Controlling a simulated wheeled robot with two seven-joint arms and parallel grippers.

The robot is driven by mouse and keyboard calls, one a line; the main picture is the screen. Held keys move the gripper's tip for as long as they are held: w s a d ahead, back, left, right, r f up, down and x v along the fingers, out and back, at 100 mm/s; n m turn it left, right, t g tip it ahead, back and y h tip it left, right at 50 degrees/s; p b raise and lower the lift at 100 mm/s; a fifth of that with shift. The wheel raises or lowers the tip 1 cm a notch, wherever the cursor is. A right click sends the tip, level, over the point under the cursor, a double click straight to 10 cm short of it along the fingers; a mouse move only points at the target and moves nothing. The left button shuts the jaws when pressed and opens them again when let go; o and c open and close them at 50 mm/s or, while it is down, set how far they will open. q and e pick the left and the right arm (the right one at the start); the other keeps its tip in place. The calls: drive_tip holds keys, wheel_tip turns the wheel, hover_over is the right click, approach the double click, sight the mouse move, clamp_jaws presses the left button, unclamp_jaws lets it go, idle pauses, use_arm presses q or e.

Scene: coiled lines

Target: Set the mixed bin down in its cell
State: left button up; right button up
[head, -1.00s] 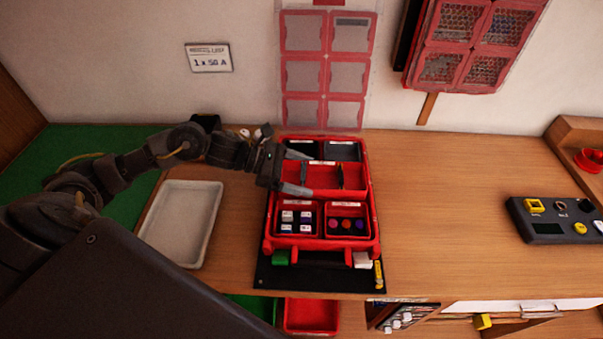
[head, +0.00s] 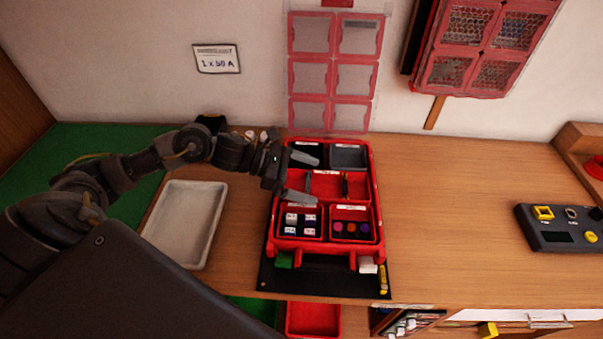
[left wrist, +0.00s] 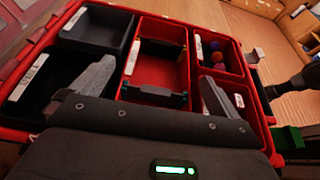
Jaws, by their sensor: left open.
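The wide red bin (head: 326,187) with black upright pieces at both ends sits in the middle row of the red case (head: 377,190); I take it for the mixed bin, though its label is unreadable. It looks seated between its neighbours and level, and the left wrist view shows its floor (left wrist: 160,68) empty. My left gripper (head: 303,178) is open at the bin's left end. In the left wrist view its fingers are apart, one over the black bin (left wrist: 45,90), the other over the front left bin (left wrist: 240,103). My right gripper is not in view.
A grey bin (head: 348,158) fills the back right cell. The front bins hold white-and-dark cubes (head: 291,218) and coloured balls (head: 351,229). A pale tray (head: 185,222) lies left of the case. A control box (head: 560,230) stands right; the table between is clear.

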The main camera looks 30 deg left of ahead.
use_arm(q)
drive_tip(key=b+v, duration=0.4)
drive_tip(key=v, duration=0.6)
drive_tip(key=shift+a+r, duration=0.2)
drive_tip(key=shift+a, duration=0.1)
drive_tip(key=shift+s, duration=0.1)
